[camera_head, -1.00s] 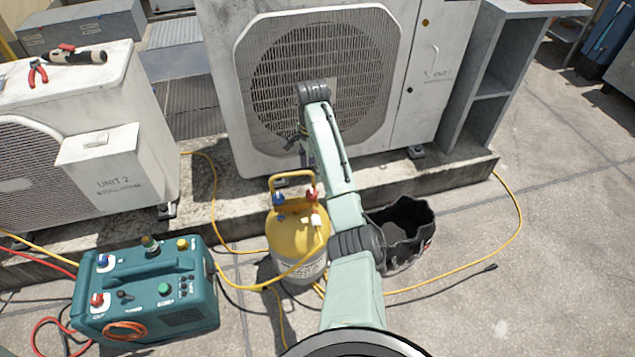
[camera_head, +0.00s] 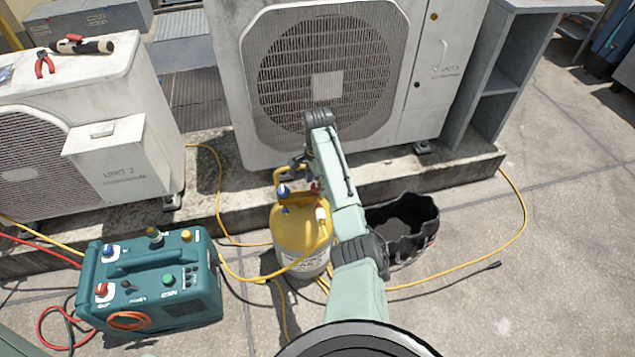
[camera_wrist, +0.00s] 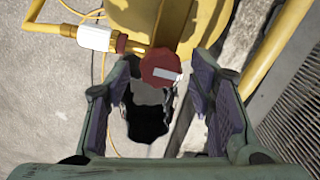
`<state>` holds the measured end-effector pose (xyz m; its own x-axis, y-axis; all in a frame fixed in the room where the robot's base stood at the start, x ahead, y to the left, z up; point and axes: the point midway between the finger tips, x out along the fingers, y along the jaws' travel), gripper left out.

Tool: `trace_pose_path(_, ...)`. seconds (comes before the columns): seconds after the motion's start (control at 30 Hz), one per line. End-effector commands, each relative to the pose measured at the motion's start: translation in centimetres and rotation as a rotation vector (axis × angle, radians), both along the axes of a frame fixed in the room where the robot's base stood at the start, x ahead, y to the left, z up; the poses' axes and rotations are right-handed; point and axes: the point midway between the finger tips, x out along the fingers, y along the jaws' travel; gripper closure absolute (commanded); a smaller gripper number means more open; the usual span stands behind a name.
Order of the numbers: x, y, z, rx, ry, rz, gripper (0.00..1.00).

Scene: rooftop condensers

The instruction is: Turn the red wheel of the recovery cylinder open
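The yellow recovery cylinder (camera_head: 300,226) stands on the ground in front of the middle condenser unit. Its red wheel (camera_head: 315,188) shows in the head view at the cylinder's top, partly hidden by my arm. In the wrist view the red wheel (camera_wrist: 161,67) lies near the fingertips, with a white tag or fitting on its face. My gripper (camera_wrist: 160,85) is open, one finger on each side of the wheel, with gaps between. A blue wheel (camera_head: 284,192) sits beside the red one. In the head view my fingers are mostly hidden behind my arm.
A teal recovery machine (camera_head: 150,280) stands at the left. Yellow hoses (camera_head: 515,230) run over the ground. The cylinder's yellow handle (camera_wrist: 278,45) shows beside the right finger. Open ground lies at the right.

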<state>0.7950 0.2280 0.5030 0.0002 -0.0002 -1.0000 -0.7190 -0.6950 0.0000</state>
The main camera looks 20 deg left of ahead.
Motion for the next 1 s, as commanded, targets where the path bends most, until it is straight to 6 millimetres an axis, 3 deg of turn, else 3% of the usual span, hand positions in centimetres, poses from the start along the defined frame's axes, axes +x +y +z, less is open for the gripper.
trace_pose_path(0.67, -0.03, 0.0, 0.03, -0.001, 0.001, 0.0, 0.97)
trace_pose_path(1.0, -0.06, 0.04, 0.13, -0.001, 0.002, 0.054, 0.97)
